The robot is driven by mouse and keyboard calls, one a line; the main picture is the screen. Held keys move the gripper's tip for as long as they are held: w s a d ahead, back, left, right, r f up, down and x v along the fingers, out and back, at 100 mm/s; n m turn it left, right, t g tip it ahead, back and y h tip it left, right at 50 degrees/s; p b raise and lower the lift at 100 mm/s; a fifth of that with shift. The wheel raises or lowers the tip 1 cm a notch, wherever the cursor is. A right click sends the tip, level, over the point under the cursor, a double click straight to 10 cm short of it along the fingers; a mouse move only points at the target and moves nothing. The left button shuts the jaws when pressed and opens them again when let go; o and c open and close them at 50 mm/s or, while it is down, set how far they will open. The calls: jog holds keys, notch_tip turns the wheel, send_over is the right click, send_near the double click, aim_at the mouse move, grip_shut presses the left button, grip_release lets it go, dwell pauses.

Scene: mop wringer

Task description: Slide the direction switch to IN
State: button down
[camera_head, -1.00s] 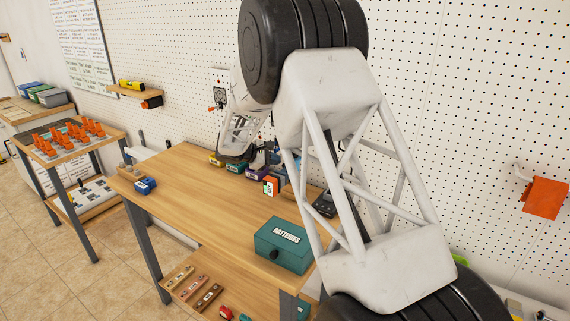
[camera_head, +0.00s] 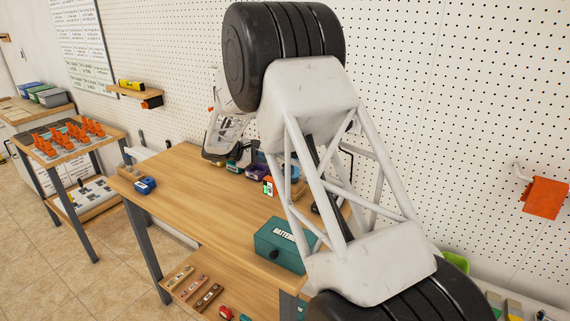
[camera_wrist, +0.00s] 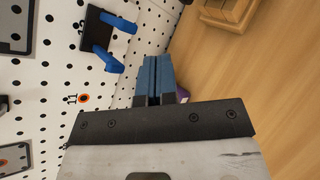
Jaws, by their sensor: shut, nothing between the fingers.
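My gripper (camera_wrist: 158,76) shows in the wrist view with its two blue fingers pressed together and nothing between them. It points along the edge between the white pegboard and the wooden bench top. A purple object (camera_wrist: 183,98) shows partly behind its right side. In the head view the end of my arm is over the back edge of the bench, and the fingertips cannot be made out. I cannot pick out the direction switch in either view. A small orange and white device (camera_head: 268,186) stands at the back of the bench, partly beside my arm.
Several small coloured items line the bench's back edge. A teal batteries box (camera_head: 280,245) stands at the bench front, partly behind my arm. The pegboard (camera_wrist: 55,60) carries a black plate with blue pegs (camera_wrist: 105,50). The bench top's left middle (camera_head: 205,195) is clear.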

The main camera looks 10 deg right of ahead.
jog(key=shift+w+a, duration=0.25)
jog(key=shift+a, duration=0.25)
jog(key=s+d+r+m, duration=0.1)
jog(key=s+r, duration=0.1)
jog(key=s, duration=0.2)
jog(key=s+d+r+m+g+y, duration=0.1)
jog(key=s+d+r, duration=0.1)
jog(key=s+r, duration=0.1)
jog(key=s+d+r+m+y, duration=0.1)
jog(key=s+r, duration=0.2)
jog(key=s, duration=0.2)
jog(key=shift+s+d+r, duration=0.2)
jog(key=shift+s+d, duration=0.05)
jog(key=shift+d, duration=0.1)
jog(key=s+d+r+m+g+y, duration=0.1)
jog(key=s+d+r+m+y, duration=0.15)
jog(key=s, duration=0.55)
jog(key=s+d+r+m+y, duration=0.1)
jog(key=s+r, duration=0.2)
jog(key=s, duration=0.6)
jog(key=s+a+m+t+y, duration=0.1)
jog(key=s+m+y, duration=0.2)
jog(key=s, duration=1.3)
jog(key=s+a+f+m+t+y, duration=0.1)
jog(key=s+m+y, duration=0.2)
jog(key=s, duration=1.3)
jog(key=shift+f+m+y, duration=0.25)
jog(key=shift+m+y, duration=0.1)
